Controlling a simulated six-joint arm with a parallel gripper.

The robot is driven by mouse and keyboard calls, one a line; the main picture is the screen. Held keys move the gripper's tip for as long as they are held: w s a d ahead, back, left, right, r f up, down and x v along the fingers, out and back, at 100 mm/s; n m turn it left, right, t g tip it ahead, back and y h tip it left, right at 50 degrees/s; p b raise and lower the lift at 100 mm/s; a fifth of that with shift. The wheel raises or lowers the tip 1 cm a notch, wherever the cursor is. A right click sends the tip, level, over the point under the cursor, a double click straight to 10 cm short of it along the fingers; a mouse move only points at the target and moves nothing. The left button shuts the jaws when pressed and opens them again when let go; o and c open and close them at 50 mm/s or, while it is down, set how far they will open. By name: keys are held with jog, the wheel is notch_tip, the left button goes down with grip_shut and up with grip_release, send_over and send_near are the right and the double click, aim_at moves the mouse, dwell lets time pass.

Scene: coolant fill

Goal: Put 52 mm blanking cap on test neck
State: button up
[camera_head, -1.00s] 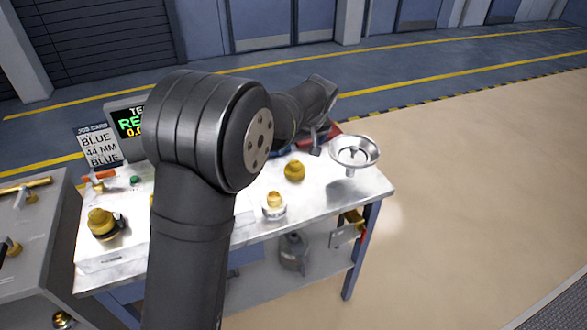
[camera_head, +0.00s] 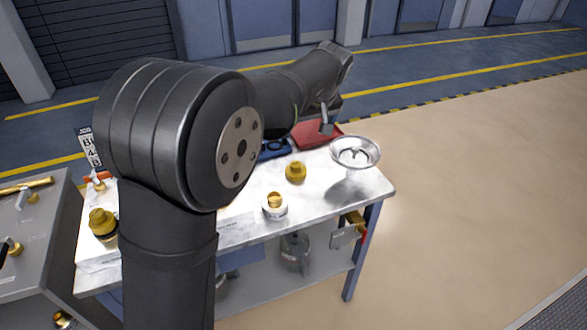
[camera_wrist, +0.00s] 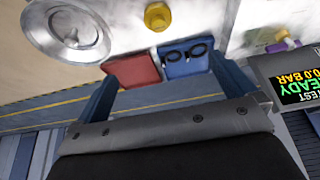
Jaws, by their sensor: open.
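My gripper (camera_wrist: 168,84) is open and empty, its fingers spread in the wrist view above the far side of the bench; in the head view its tip (camera_head: 327,122) shows above a red tray (camera_head: 316,136). A brass cap-like piece (camera_head: 295,171) stands on the bench and shows in the wrist view (camera_wrist: 158,22). A second brass piece (camera_head: 274,200) sits on a pale round base, and a third (camera_head: 103,221) is at the left on a dark base. I cannot tell which is the 52 mm cap or the test neck.
A metal funnel dish (camera_head: 355,151) stands at the bench's right corner. A blue tray (camera_wrist: 183,63) holding black rings lies beside the red tray. A test display (camera_wrist: 298,80) reads READY, 0.0 BAR. A grey cabinet (camera_head: 35,245) stands left. The bench's front right is clear.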

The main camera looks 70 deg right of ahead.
jog(key=shift+s+a+r, duration=0.1)
jog(key=shift+r, duration=0.2)
jog(key=shift+c, duration=1.3)
